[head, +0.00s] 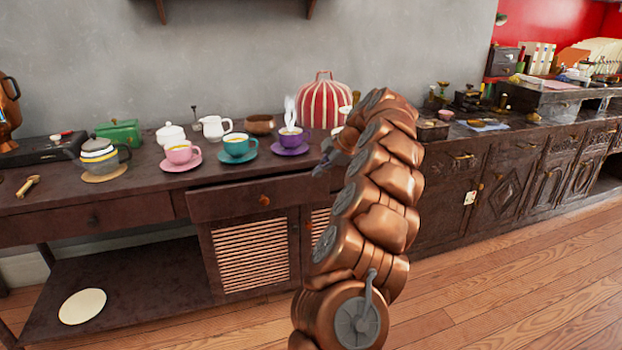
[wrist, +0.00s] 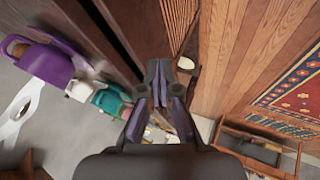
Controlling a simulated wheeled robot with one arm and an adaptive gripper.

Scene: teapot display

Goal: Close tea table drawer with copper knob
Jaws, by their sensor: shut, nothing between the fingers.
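The tea table (head: 60,200) is dark wood. Its drawer (head: 228,206) with the copper knob (head: 264,200) stands out a little from the table front, in the middle of the head view above a slatted door. My gripper (head: 320,172) is up near the table's front edge, to the right of the knob and above its height, partly hidden by my arm. In the wrist view my gripper (wrist: 162,72) is shut and empty, with its fingers together. I cannot make out the knob in the wrist view.
Cups in pink (head: 182,152), teal (head: 238,146) and purple (head: 291,138) stand on saucers near the table's front edge. A red striped cosy (head: 325,100) stands behind. A left drawer has a dark knob (head: 93,218). The wooden floor (head: 500,285) at right is clear.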

